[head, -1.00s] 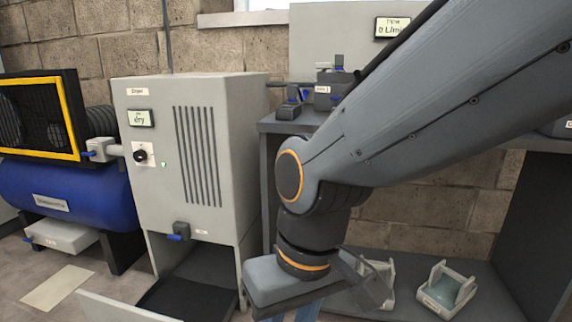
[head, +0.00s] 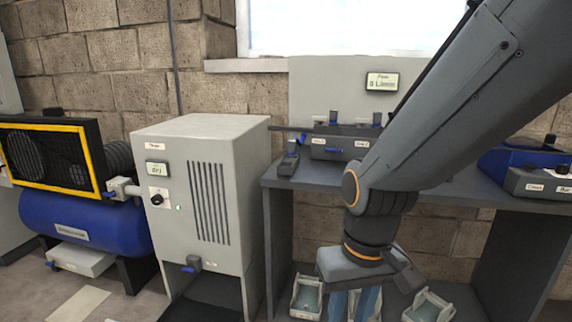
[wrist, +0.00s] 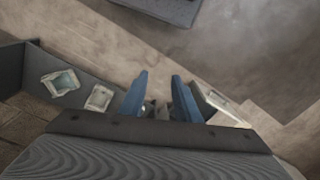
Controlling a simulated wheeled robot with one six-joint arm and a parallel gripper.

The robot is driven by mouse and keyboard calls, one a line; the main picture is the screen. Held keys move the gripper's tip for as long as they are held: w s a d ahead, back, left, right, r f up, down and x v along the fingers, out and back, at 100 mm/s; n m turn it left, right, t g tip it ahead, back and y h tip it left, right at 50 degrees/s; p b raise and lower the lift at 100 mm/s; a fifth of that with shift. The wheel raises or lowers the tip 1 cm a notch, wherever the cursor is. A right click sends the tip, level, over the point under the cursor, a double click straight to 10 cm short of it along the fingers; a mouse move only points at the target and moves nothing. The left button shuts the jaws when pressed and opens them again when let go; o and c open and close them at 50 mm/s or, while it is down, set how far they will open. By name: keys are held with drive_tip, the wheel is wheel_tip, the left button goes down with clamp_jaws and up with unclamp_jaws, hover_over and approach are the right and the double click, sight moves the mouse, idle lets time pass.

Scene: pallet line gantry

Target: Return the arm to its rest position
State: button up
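My arm reaches down from the upper right in the head view, in front of the grey bench (head: 330,184). My gripper (head: 352,308) points downward at the bottom of the head view, in front of the lower shelf. Its two blue fingers also show in the wrist view (wrist: 159,80), spread apart with nothing seen held between them. The fingertips are cut off at the lower edge of the head view.
Small pale trays (head: 308,297) (head: 428,307) sit on the lower shelf near my gripper. A grey dryer cabinet (head: 205,190) stands left of the bench, with a blue compressor (head: 85,222) farther left. Valve blocks (head: 340,148) and a blue unit (head: 510,160) are on the bench top.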

drive_tip(key=s+d+r+m+p, duration=0.2)
drive_tip(key=d+r+p, duration=0.6)
drive_tip(key=r+p, duration=0.2)
drive_tip(key=shift+d+r+h+p, duration=0.2)
drive_tip(key=shift+d+h+p, duration=0.15)
drive_tip(key=shift+p, duration=0.9)
